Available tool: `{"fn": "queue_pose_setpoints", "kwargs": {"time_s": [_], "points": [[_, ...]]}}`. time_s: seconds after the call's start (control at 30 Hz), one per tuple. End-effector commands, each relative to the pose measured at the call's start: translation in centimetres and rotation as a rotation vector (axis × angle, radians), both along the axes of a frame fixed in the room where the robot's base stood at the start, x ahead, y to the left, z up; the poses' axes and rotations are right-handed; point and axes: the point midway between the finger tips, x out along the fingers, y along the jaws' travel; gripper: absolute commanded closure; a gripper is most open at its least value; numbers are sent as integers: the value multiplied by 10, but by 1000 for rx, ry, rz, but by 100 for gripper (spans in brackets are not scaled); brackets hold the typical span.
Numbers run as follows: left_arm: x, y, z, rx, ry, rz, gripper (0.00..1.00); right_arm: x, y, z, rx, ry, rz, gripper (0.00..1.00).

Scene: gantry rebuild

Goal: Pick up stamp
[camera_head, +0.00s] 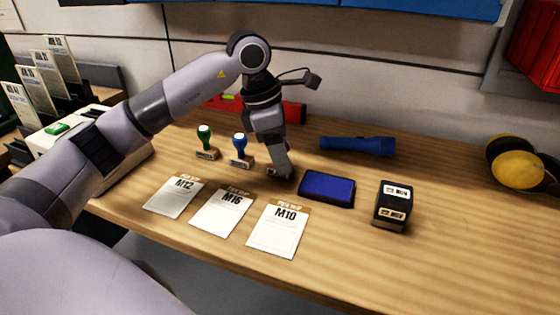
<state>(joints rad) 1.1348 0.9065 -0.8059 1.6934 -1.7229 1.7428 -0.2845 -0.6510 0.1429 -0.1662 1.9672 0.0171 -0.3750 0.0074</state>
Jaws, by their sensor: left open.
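Two stamps stand upright on the wooden bench: a green-handled stamp (205,136) and, to its right, a blue-handled stamp (240,146). A black block-shaped stamp (392,206) with white labels sits further right. A blue ink pad (326,188) lies between it and my arm. My left gripper (279,173) is open and points down, low over the bench, to the right of the blue-handled stamp and apart from it. Whether its fingertips touch the bench I cannot tell. My right gripper is not in view.
Cards marked M12 (174,197), M16 (222,213) and M10 (278,232) lie along the front edge. A blue flashlight (357,146) lies behind the ink pad, and a red level (294,112) is behind my gripper. Yellow earmuffs (518,169) lie at the right. The bench's front right is clear.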

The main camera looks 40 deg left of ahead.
Motion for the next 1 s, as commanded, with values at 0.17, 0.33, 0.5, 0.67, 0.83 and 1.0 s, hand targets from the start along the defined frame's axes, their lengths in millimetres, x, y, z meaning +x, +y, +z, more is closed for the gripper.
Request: {"fn": "queue_pose_setpoints", "kwargs": {"time_s": [0.17,0.33,0.5,0.67,0.83,1.0], "points": [[1,-2,-8,-1,-1,-1,39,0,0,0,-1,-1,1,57],[1,-2,-8,-1,-1,-1,46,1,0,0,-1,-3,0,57],[1,-2,-8,-1,-1,0,98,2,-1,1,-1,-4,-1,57],[1,-2,-7,-1,-1,0,99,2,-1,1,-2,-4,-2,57],[1,-2,-7,-1,-1,0,99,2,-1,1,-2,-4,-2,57],[1,-1,-3,-1,-1,0,99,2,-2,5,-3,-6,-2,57]]}}
